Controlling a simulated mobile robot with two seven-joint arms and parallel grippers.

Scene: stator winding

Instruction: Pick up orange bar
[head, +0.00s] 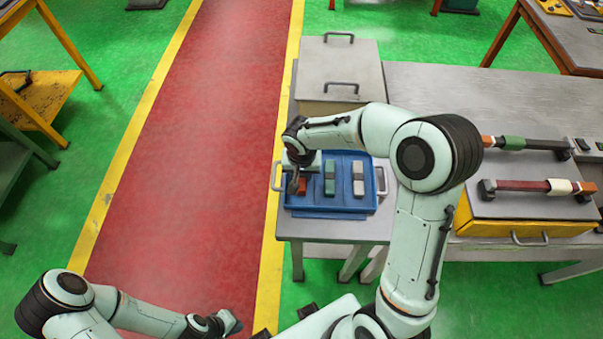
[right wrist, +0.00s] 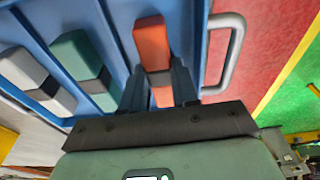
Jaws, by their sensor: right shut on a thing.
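The orange bar (right wrist: 152,42) with a dark middle band is in the blue tray (right wrist: 194,12), nearest the tray's handle in the right wrist view. My right gripper (right wrist: 159,88) is shut on its middle, one finger on each side. In the head view the orange bar (head: 301,186) shows partly at the tray's left, under my right gripper (head: 297,178), whose wrist hides some of it. I cannot tell whether the bar touches the tray floor. My left gripper (head: 228,322) is low at the bottom of the head view, away from the tray; its fingers are not clear.
A green bar (head: 330,178) and a grey bar (head: 358,180) lie in the tray beside the orange one. A grey metal box (head: 340,70) with handles stands behind. A yellow-sided case (head: 520,215) with a long rod on it stands to the right.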

